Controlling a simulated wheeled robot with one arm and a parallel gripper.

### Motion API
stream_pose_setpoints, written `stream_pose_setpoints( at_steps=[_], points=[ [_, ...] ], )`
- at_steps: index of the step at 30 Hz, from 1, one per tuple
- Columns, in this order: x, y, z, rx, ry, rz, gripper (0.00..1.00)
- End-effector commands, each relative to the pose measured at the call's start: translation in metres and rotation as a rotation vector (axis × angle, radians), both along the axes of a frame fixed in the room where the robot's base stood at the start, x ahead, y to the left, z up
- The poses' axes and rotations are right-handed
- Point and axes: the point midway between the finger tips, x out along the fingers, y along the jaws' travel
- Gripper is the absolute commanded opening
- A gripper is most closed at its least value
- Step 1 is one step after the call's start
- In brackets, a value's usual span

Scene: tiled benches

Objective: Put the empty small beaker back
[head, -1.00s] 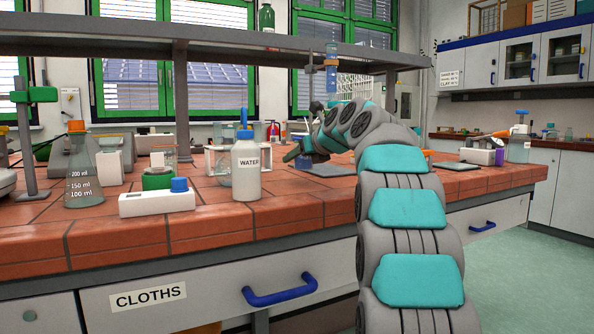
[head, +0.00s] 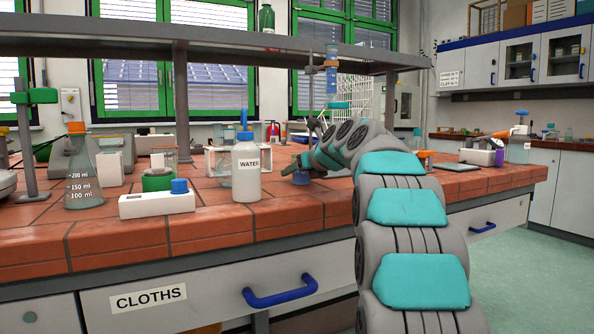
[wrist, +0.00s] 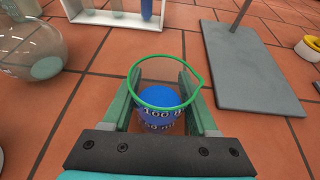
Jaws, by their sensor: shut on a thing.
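I cannot tell whether the beaker's base touches the tiles.
A grey stand plate (wrist: 250,85) with a rod is right of the beaker. A round glass vessel (wrist: 30,50) and a white tube rack (wrist: 105,17) are left and behind. The water bottle (head: 246,170) stands left of my gripper. Bare tiles surround the beaker.

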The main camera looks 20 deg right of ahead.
Motion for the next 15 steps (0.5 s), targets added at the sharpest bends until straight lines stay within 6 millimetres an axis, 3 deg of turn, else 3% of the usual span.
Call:
stream_pose_setpoints(
  at_steps=[2, 3, 10, 15],
  points=[
    [-0.0002, 0.0002, -0.0006, 0.001, -0.001, 0.000, 0.00],
    [-0.0001, -0.0004, -0.0010, 0.001, -0.001, -0.001, 0.64],
    [0.0000, -0.0003, -0.0016, 0.001, 0.000, 0.000, 0.89],
    [0.0001, -0.0003, -0.0017, 0.001, 0.000, 0.000, 0.89]
  ],
)
